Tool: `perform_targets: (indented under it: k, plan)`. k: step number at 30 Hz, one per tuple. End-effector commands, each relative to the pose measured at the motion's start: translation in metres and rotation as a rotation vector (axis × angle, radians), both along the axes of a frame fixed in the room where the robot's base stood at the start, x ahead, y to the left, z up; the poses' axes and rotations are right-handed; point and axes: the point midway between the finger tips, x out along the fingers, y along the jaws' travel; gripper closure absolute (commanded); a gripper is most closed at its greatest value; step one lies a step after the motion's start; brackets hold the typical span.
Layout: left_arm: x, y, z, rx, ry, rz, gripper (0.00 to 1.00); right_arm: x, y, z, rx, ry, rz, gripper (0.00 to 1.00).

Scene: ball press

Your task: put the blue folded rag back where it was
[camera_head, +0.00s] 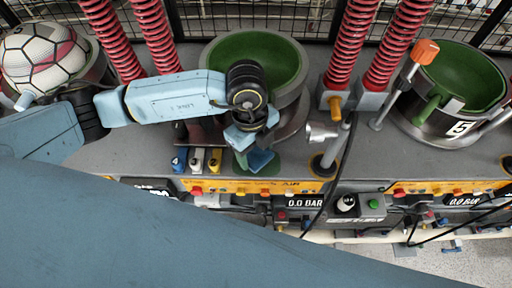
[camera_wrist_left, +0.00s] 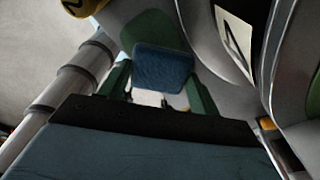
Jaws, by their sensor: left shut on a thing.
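The blue folded rag (camera_head: 261,161) is in my left gripper (camera_head: 250,152), low over the front part of the grey bench in front of the middle press bowl. In the left wrist view the rag (camera_wrist_left: 163,70) sits between the green fingers of the left gripper (camera_wrist_left: 160,88), which is shut on it. A green round patch (camera_head: 278,164) shows on the bench around and below the rag. I cannot tell whether the rag touches it. My right gripper is not in view.
The middle green bowl (camera_head: 276,52) stands just behind the gripper. Blue, white and yellow small blocks (camera_head: 197,160) are left of it. A metal lever post (camera_head: 330,150) is to the right. A ball (camera_head: 42,57) sits at far left, another green bowl (camera_head: 462,75) at right.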

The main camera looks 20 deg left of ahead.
Motion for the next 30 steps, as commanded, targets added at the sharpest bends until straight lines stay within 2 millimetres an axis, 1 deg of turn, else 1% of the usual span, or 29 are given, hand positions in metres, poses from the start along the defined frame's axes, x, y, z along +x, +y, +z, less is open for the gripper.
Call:
perform_targets:
  k: [12,13,17,18,26,30]
  plan:
    - [0.0,0.0,-0.012,0.0,0.0,0.0,0.59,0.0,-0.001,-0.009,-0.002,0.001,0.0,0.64]
    - [0.0,0.0,-0.012,0.0,-0.001,0.0,0.35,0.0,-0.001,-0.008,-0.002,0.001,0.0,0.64]
    - [0.0,0.0,-0.011,0.0,-0.001,0.0,0.18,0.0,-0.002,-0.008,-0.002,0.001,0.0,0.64]
    - [0.0,0.0,-0.011,0.0,-0.001,0.0,0.16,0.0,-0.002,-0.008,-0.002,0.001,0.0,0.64]
    - [0.0,0.0,-0.01,0.0,-0.001,0.0,0.16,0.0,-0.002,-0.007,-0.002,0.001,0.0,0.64]
    - [0.0,0.0,0.0,0.0,-0.001,0.0,0.16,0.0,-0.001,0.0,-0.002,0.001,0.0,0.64]
